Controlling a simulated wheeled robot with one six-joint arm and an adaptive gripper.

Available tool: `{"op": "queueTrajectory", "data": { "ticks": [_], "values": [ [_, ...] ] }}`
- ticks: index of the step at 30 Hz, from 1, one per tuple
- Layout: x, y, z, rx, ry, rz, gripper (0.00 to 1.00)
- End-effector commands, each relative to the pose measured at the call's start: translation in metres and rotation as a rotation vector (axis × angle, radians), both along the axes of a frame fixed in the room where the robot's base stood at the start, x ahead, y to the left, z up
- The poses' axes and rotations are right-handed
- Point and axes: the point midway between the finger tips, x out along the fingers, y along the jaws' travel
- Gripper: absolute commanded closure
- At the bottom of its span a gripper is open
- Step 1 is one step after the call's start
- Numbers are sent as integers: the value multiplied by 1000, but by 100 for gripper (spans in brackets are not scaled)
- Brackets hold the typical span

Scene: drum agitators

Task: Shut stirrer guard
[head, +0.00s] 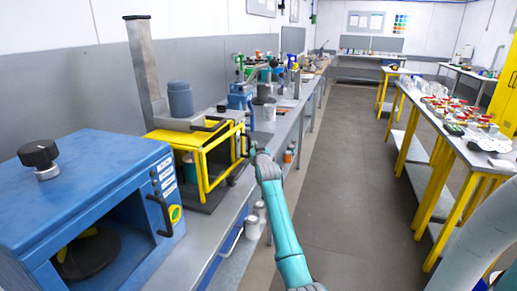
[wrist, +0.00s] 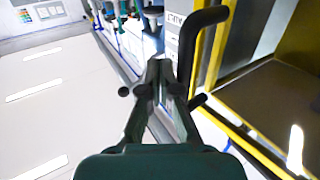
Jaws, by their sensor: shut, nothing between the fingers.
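The stirrer guard (head: 203,172) is a yellow frame on the yellow-topped stirrer (head: 182,138) on the left bench. It appears to stand out at an angle from the housing, partly open, with the inside of the stirrer visible beside it. Its black bar handle (head: 247,146) is at the right end. In the wrist view the handle (wrist: 205,42) rises just right of my fingers, with the yellow frame (wrist: 218,65) behind it. My gripper (head: 257,152) is shut and empty beside the handle; its fingertips also show in the wrist view (wrist: 160,68). Contact with the handle is unclear.
A blue machine (head: 95,205) with a dark opening stands nearer on the same bench. A blue device (head: 240,97) and other equipment stand farther along. The aisle floor (head: 335,165) is clear. A yellow-legged table (head: 462,140) with small items lines the right.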

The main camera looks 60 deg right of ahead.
Motion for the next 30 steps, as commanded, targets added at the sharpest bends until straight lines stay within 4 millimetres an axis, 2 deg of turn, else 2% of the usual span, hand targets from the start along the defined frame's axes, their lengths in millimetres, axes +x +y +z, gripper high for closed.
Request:
{"op": "queueTrajectory", "data": {
  "ticks": [9, 30],
  "values": [
    [11, 1, 0, -1, -1, 0, 100],
    [11, 3, 0, 0, -1, 2, 100]
  ]
}}
